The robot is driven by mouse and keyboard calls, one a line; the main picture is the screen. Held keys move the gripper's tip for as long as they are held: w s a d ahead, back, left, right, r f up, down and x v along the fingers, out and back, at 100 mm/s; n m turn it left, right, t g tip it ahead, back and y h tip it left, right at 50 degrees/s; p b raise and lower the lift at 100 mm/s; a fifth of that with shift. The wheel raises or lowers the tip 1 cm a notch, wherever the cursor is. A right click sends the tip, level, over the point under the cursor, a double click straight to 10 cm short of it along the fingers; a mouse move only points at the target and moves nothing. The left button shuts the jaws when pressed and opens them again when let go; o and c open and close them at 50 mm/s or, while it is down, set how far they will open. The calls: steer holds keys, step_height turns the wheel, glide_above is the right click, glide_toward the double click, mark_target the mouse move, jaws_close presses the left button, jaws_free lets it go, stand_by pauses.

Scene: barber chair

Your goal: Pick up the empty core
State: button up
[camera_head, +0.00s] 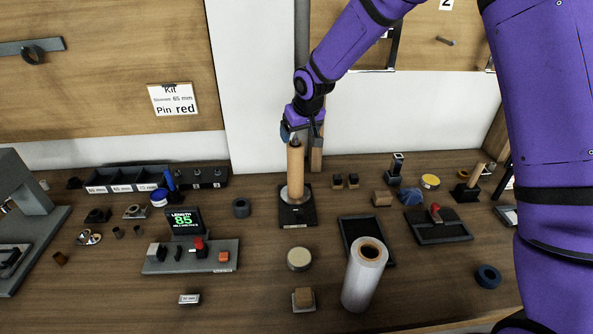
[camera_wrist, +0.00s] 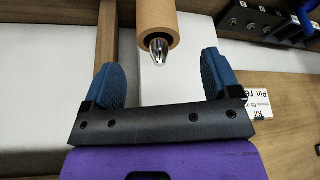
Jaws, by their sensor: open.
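The empty core, a plain brown cardboard tube (camera_head: 296,166), stands upright on a black stand (camera_head: 297,215) with a round pale base plate, at the back middle of the bench. A pointed metal tip sticks out of its top. My gripper (camera_head: 302,130) is at the top end of the core. In the wrist view the core (camera_wrist: 150,22) and its metal tip (camera_wrist: 159,48) show between and beyond the blue fingers of my gripper (camera_wrist: 162,72). The fingers are wide open and appear to touch nothing. The lower core is out of the wrist view.
A film-wrapped roll (camera_head: 364,278) stands at the front, right of centre, by a black tray (camera_head: 348,226). A grey device with a green display (camera_head: 184,222) is on the left. A black bin row (camera_head: 125,178) lies behind it. Small parts are scattered around.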

mark_target(297, 141)
steer(key=shift+x, duration=3.55)
steer(key=shift+w+d, duration=0.1)
steer(key=shift+d, duration=0.05)
steer(key=c, duration=1.2)
steer(key=shift+c, duration=0.2)
steer(key=shift+r, duration=0.1)
step_height(297, 141, up, 28)
